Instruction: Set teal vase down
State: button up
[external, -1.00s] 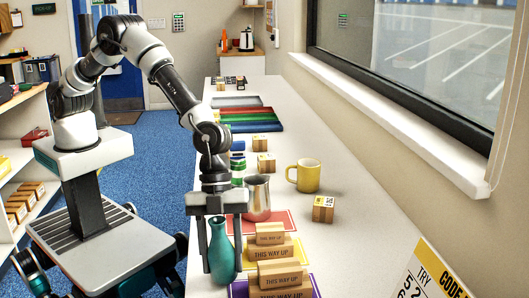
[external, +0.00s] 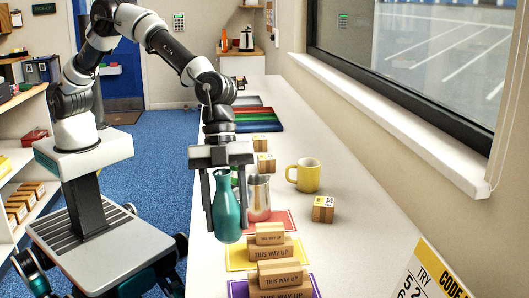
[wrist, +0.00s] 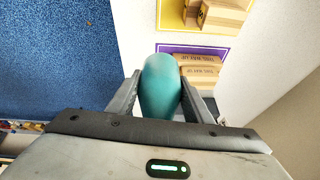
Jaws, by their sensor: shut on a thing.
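The teal vase (external: 227,212) is upright between the fingers of my gripper (external: 226,200), which is shut on it. In the external view the vase is near the left edge of the white counter (external: 345,225), in front of the metal pitcher and left of the coloured mats. I cannot tell for sure how far its base is above the counter. In the wrist view the vase (wrist: 160,88) fills the space between the two fingers, and blue floor shows to its left.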

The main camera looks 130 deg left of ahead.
jog(key=a+n+y, duration=0.2)
jog(key=a+n, duration=0.3)
jog(key=a, duration=1.2)
jog(key=s+a+n+y+b, duration=0.1)
jog(key=s+a+n, duration=0.25)
jog(key=a, duration=0.65)
jog(key=s+a+n+y, duration=0.15)
jog(key=s+a, duration=0.35)
jog(key=a, duration=0.5)
jog(key=s+a+n+b, duration=0.1)
jog(key=s+a+n, duration=0.3)
jog(key=a, duration=0.6)
jog(key=s+a+n+y, duration=0.2)
jog(key=s+a+n, duration=0.3)
jog(key=s+a, duration=0.8)
jog(key=shift+g+h, duration=0.25)
jog(key=shift+g, duration=0.15)
notch_tip(320, 180, down, 10)
jog(key=shift+w+r+b, duration=0.1)
jog(key=shift+b, duration=0.6)
jog(key=shift+f, duration=0.2)
jog(key=o, duration=1.2)
